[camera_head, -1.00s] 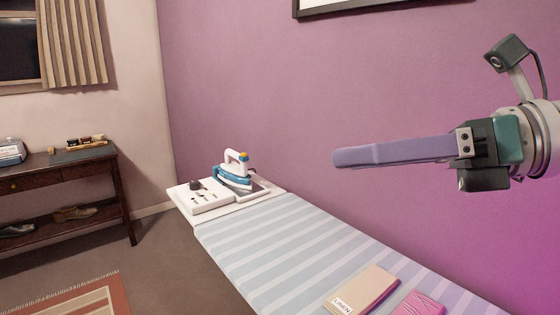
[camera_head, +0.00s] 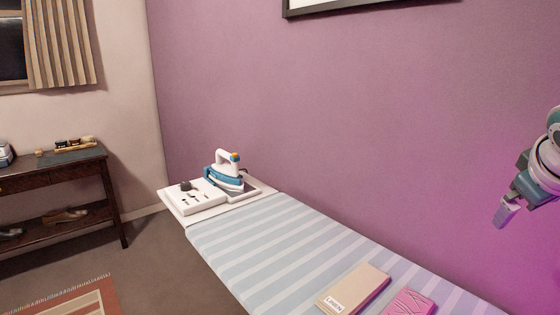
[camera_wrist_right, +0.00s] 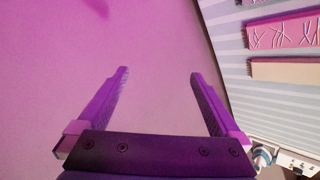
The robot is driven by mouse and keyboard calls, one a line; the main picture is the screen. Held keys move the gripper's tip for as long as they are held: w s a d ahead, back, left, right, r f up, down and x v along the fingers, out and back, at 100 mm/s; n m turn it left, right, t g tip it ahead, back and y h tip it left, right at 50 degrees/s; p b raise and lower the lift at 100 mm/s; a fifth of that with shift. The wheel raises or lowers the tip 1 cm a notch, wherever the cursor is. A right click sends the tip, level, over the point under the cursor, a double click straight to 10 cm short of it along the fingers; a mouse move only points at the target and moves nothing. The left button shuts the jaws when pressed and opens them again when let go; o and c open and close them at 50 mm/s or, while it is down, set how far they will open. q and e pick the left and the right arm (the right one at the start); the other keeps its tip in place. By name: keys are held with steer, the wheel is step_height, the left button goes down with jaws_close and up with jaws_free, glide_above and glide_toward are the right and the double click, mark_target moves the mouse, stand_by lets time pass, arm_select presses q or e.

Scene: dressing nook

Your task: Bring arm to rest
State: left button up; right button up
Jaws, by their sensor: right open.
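My right gripper (camera_head: 506,212) is at the right edge of the head view, in front of the purple wall and apart from the ironing board. Its fingers point down and to the left. In the right wrist view the gripper (camera_wrist_right: 158,85) shows two fingers spread wide with nothing between them. Part of my right arm runs out of the head view at the right. My left gripper shows in neither view.
A striped ironing board (camera_head: 262,240) holds a teal-and-white iron (camera_head: 226,172) on a white rest panel (camera_head: 190,205), a block labelled linen (camera_head: 352,288) and a pink block (camera_head: 408,303). A dark wooden console table (camera_head: 60,172) stands left.

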steer(key=s+a+f+g+y, duration=0.2)
steer(key=s+a+f, duration=0.35)
steer(key=s, duration=0.25)
steer(key=s+a+f+g+y, duration=0.1)
steer(key=s+a+f+y, duration=0.1)
steer(key=s+a+f, duration=0.4)
steer(key=s+a+r+n+y, duration=0.1)
steer(key=s+a, duration=0.3)
steer(key=s, duration=0.4)
steer(key=s+a+r+y, duration=0.1)
steer(key=s+a+r, duration=0.1)
steer(key=s+a, duration=0.45)
step_height(320, 180, up, 38)
steer(key=s+d+p, duration=0.1)
steer(key=d+p, duration=0.1)
steer(key=p, duration=3.6)
steer(key=shift+s, duration=0.3)
steer(key=shift+f, duration=0.1)
